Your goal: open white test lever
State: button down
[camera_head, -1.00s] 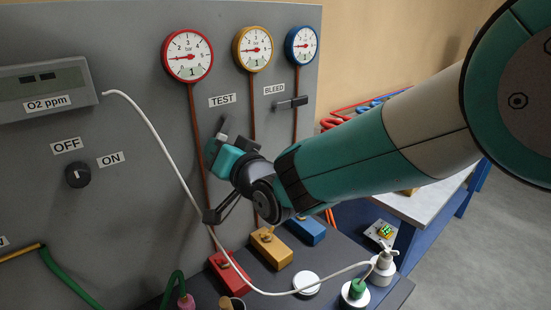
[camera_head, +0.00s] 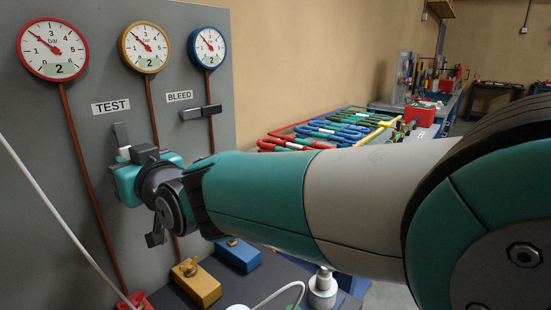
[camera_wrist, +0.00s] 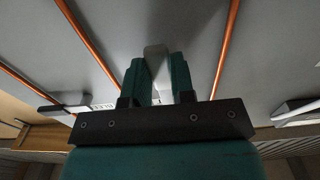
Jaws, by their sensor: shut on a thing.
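The test lever (camera_head: 120,134) stands about upright on the grey panel under the TEST label (camera_head: 111,106). It looks dark grey in the head view, with a small white part (camera_head: 124,153) lower down beside my gripper. My gripper (camera_head: 121,160) is at the lever's lower end. In the wrist view, my two teal fingers (camera_wrist: 158,82) are on either side of a pale lever piece (camera_wrist: 156,58), shut on it. The lever's pivot is hidden behind my gripper. The red (camera_head: 53,49), yellow (camera_head: 144,46) and blue (camera_head: 207,47) gauges each show 2.
The bleed lever (camera_head: 201,112) lies horizontal to the right of the test lever. Copper-coloured pipes run down the panel. Yellow (camera_head: 196,285) and blue (camera_head: 239,255) blocks stand below. Coloured serpentine coils (camera_head: 340,130) lie on a table at the right.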

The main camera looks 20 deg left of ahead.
jog(key=shift+w+r, duration=0.1)
dwell(0.3)
jog(key=c, duration=1)
grip_release()
jog(key=shift+o, duration=0.2)
jog(key=shift+d, duration=0.15)
jog(key=b+v, duration=0.5)
jog(key=v, duration=1.2)
jog(key=shift+d, duration=0.15)
